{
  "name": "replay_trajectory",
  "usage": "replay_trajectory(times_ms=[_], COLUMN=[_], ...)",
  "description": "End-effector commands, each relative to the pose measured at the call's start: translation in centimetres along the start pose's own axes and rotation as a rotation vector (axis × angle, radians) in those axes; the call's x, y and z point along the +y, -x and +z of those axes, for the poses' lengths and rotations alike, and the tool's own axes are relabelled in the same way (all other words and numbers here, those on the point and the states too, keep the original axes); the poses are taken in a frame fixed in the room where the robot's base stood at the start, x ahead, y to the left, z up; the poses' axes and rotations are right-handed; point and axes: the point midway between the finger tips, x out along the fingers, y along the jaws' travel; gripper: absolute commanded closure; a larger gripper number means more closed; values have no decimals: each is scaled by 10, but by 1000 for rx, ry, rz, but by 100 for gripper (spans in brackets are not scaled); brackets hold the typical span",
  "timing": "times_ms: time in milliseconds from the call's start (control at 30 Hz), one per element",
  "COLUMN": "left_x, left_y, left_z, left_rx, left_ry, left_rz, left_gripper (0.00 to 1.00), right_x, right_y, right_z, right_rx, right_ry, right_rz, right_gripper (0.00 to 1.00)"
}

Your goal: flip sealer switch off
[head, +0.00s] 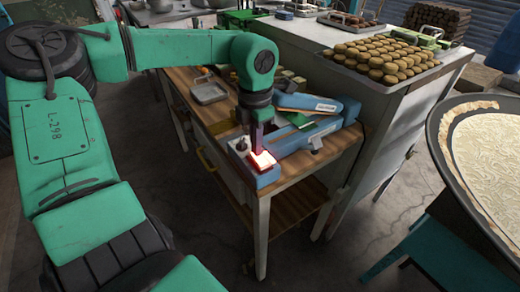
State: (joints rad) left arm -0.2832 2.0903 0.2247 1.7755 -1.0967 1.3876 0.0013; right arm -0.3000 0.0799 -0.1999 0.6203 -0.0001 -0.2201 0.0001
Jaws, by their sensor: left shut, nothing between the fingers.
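The sealer (308,137) is a blue device lying on a wooden-topped bench, with a raised arm bearing a label. A red switch (263,160) glows brightly at the sealer's near left end. My left gripper (259,149) points down with its fingertips at the lit switch. The gripper is shut and holds nothing. It covers part of the switch's far side, and I cannot tell whether the tips touch it. My right gripper is not in view.
The wooden bench (290,196) has a free front strip. A grey tray (208,92) lies behind the gripper. A tray of round brown patties (390,58) is on the metal counter at right. A large round pan (490,150) stands at the right edge.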

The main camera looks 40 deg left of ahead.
Motion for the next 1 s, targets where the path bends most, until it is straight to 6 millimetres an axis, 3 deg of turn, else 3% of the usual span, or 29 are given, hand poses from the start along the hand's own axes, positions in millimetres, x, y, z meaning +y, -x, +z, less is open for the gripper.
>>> replay_trajectory(times_ms=[467, 1000], left_x=[0, 0], left_y=[-4, 49], left_z=[0, 0], left_rx=[1, 0], left_ry=[0, 0], left_rz=[-1, 0], left_gripper=[100, 100], right_x=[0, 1], right_y=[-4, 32], right_z=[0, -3], right_rx=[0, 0], right_ry=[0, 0], right_rz=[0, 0], right_gripper=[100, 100])
